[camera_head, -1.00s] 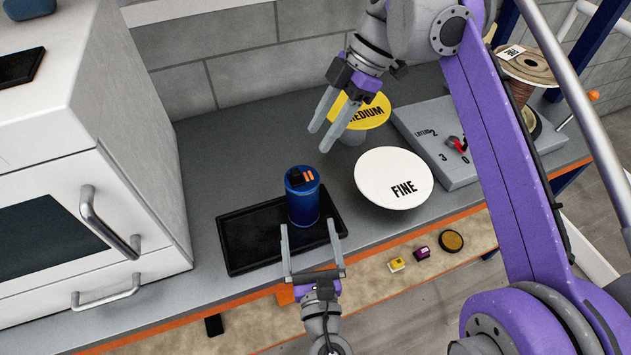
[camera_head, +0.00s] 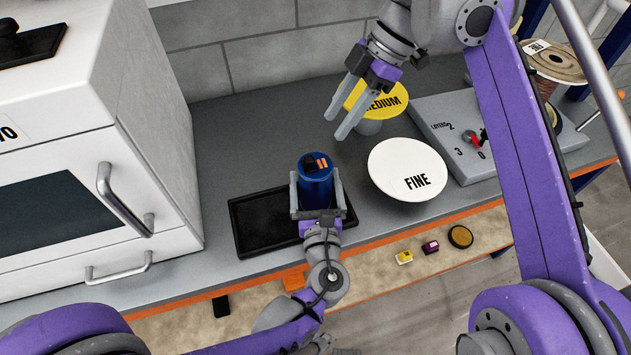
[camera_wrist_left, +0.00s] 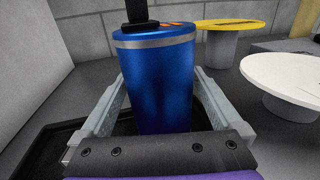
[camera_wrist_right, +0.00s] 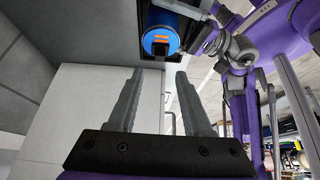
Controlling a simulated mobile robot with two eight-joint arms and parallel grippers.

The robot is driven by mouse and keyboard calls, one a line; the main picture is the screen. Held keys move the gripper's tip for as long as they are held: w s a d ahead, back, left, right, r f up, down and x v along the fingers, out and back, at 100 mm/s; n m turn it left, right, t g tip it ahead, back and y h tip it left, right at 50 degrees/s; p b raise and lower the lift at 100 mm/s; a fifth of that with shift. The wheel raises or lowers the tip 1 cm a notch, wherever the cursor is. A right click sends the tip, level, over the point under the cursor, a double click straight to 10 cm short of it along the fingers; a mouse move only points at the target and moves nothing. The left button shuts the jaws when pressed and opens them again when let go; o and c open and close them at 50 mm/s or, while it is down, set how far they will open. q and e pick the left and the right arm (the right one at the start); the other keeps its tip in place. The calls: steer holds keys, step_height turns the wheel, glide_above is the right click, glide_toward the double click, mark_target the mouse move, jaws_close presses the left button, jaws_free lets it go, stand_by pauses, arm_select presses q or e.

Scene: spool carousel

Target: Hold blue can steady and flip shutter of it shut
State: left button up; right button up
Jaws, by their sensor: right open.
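The blue can (camera_head: 316,188) stands upright on the black tray (camera_head: 262,243), with a black shutter piece and orange marks on its top (camera_head: 316,162). In the left wrist view the can (camera_wrist_left: 158,85) stands between the fingers of my left gripper (camera_wrist_left: 158,100); a gap shows beside at least the right finger. In the head view my left gripper (camera_head: 317,190) is around the can from the front. My right gripper (camera_head: 340,125) is open and empty, above and behind the can to the right. The can's top also shows in the right wrist view (camera_wrist_right: 160,42).
The white FINE disc (camera_head: 408,170) and yellow MEDIUM disc (camera_head: 378,100) stand right of the can. A grey dial panel (camera_head: 468,145) lies farther right. A white oven-like cabinet (camera_head: 80,190) stands left. The counter behind the can is clear.

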arm_select(q)
steer(key=c, duration=1.2)
steer(key=shift+c, duration=0.5)
arm_select(e)
steer(key=shift+c, duration=0.7)
steer(key=shift+a, duration=0.3)
steer(key=shift+c, duration=1.1)
steer(key=a, duration=0.2)
steer(key=s+a+r+h, duration=0.1)
steer(key=a, duration=0.2)
steer(key=a+h, duration=0.1)
steer(key=a, duration=0.1)
steer(key=shift+s+a+r+t, duration=0.15)
steer(key=shift+s+r+t, duration=0.1)
steer(key=shift+s+t, duration=0.05)
jaws_close()
